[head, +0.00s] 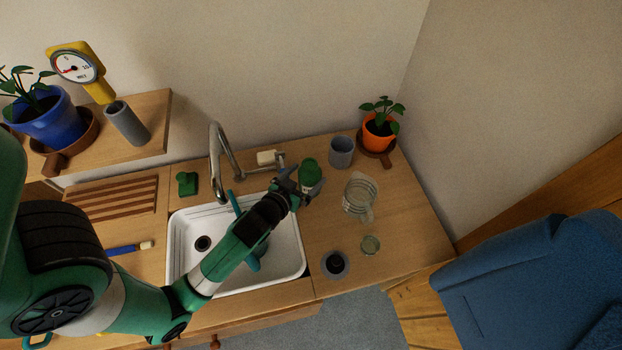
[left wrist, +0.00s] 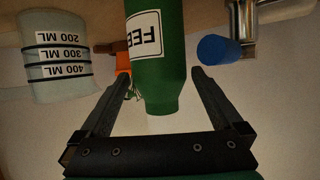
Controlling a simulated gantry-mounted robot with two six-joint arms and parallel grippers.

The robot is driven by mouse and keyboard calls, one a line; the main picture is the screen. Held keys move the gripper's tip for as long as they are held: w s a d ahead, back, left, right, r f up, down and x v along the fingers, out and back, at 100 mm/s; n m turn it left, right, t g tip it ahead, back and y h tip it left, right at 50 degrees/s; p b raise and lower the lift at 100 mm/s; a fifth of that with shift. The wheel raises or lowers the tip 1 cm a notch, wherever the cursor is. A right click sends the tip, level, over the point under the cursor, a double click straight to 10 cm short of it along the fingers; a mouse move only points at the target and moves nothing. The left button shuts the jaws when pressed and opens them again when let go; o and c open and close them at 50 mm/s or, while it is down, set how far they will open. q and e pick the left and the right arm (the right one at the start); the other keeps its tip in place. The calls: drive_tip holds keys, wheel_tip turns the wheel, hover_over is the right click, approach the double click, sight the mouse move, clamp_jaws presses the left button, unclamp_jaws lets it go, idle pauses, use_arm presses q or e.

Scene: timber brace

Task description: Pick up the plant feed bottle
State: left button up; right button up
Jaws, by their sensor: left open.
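The plant feed bottle (head: 310,173) is green and stands on the counter right of the sink. In the left wrist view the bottle (left wrist: 157,75) appears upside down, with a white label reading "FEE" and the rest cut off. My left gripper (head: 293,186) reaches over the sink to the bottle's near left side. In the left wrist view its open fingers (left wrist: 162,78) lie on either side of the bottle's narrower end, with a gap visible at each side. The bottle's far end is cut off by the frame. My right gripper is not in view.
A glass measuring jug (head: 358,196), a grey cup (head: 341,152) and an orange-potted plant (head: 379,128) stand right of the bottle. The tap (head: 218,150) rises left of it behind the white sink (head: 290,266). A small jar (head: 370,245) is nearer the front. Counter between is clear.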

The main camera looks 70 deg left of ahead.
sight(315, 161)
use_arm(q)
drive_tip(key=b+x, duration=0.1)
drive_tip(key=x, duration=0.3)
drive_tip(key=shift+w+a+f, duration=0.15)
drive_tip(key=shift+w+f, duration=0.1)
drive_tip(key=shift+w+a+f, duration=0.1)
drive_tip(key=shift+w+a, duration=0.15)
drive_tip(key=shift+w, duration=0.1)
clamp_jaws()
drive_tip(key=shift+r, duration=0.55)
wheel_tip(315, 161, up, 3)
drive_tip(key=shift+f+p, duration=0.15)
drive_tip(key=shift+p, duration=0.6)
drive_tip(key=s+d+r+p, duration=0.3)
drive_tip(key=d+r+p, duration=0.1)
drive_tip(key=d+p, duration=0.2)
drive_tip(key=s+d+r+p, duration=0.2)
drive_tip(key=d+r+p, duration=0.3)
drive_tip(key=d+p, duration=0.1)
drive_tip(key=shift+s+d+r+p, duration=0.15)
drive_tip(key=shift+s+d+p, duration=0.2)
drive_tip(key=shift+s+d, duration=0.1)
drive_tip(key=shift+w, duration=0.15)
